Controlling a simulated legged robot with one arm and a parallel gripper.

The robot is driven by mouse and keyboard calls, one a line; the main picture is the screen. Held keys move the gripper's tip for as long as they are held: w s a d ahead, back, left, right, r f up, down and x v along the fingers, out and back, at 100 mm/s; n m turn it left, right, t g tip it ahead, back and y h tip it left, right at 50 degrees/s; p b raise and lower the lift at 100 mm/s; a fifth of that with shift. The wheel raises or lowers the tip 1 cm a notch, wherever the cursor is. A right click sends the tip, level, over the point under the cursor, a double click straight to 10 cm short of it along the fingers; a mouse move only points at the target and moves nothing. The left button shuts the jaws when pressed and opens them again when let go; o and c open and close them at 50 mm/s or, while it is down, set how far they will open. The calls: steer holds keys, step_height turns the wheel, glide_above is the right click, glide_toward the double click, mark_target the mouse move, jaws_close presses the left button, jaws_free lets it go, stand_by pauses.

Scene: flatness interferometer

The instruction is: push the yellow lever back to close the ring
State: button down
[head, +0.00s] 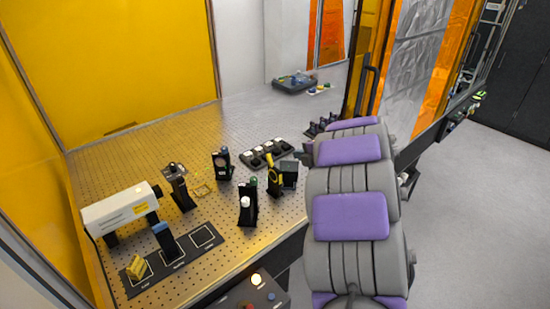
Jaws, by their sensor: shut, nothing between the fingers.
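A black mount with a yellow ring-shaped part (271,165) stands near the front right edge of the perforated table. The yellow lever is too small here to tell apart from the ring, and I cannot tell how far the ring is closed. My gripper (303,154) shows only as a small dark piece at the left side of my arm, to the right of and behind the mount. It is shut, with nothing seen in it, and appears apart from the yellow part. My arm hides the rest of it.
A small black box (289,174) stands right beside the mount. A black post with a white knob (246,203) is in front, left. Another mount (222,164) and a black tray of round parts (267,152) stand behind. A white laser housing (121,208) is at left.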

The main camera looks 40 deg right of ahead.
steer(key=f+n+y, duration=0.1)
steer(key=f, duration=0.1)
steer(key=b, duration=0.2)
glide_toward(270, 157)
steer(key=x, duration=0.7)
